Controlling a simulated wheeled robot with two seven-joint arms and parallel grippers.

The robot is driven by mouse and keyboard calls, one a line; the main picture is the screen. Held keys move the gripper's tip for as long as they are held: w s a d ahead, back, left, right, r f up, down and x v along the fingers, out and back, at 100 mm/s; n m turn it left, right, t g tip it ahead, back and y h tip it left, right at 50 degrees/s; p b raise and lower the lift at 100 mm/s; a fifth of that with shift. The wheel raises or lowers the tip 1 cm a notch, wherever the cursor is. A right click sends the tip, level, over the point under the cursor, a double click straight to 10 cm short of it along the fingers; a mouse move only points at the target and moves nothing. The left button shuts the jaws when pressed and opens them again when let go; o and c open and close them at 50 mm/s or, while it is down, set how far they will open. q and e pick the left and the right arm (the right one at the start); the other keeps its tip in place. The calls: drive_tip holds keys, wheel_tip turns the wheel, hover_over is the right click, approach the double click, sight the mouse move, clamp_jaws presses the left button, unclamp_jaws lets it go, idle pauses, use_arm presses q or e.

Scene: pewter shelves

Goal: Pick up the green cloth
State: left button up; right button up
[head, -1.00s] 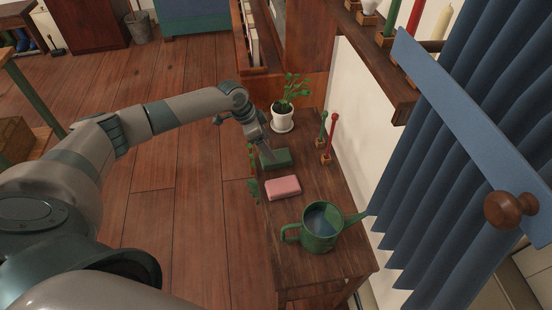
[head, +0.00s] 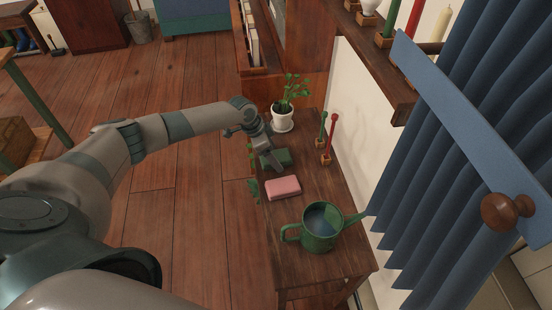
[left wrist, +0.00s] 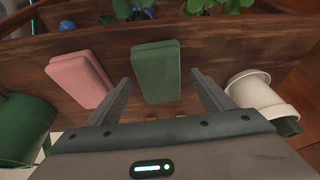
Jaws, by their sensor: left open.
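The green cloth (head: 282,157) is a folded block lying on the wooden table. In the left wrist view the green cloth (left wrist: 156,72) lies ahead of and between the open fingers. My left gripper (head: 271,161) is over the cloth in the head view and covers part of it. In the left wrist view my left gripper (left wrist: 158,88) is open with nothing held; I cannot tell whether a finger touches the cloth. My right gripper is not in view.
A pink cloth (head: 283,187) lies beside the green one. A green watering can (head: 320,228) stands nearer on the table (head: 335,262). A potted plant (head: 283,118) and two small candlesticks (head: 327,142) stand close by. A blue curtain (head: 455,170) hangs at right.

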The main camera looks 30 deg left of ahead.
sight(279, 155)
use_arm(q)
drive_tip(key=shift+f, duration=0.1)
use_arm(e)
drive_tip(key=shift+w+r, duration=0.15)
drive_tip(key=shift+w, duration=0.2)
use_arm(q)
drive_tip(key=c, duration=1.1)
wheel_tip(279, 155, up, 4)
drive_tip(key=shift+w+f, duration=0.1)
drive_tip(key=d+r, duration=0.2)
drive_tip(key=d, duration=0.2)
drive_tip(key=s+d+r, duration=0.1)
drive_tip(key=d+r, duration=0.4)
drive_tip(key=d, duration=0.2)
drive_tip(key=shift+s+d+r, duration=0.15)
drive_tip(key=shift+s+d, duration=0.15)
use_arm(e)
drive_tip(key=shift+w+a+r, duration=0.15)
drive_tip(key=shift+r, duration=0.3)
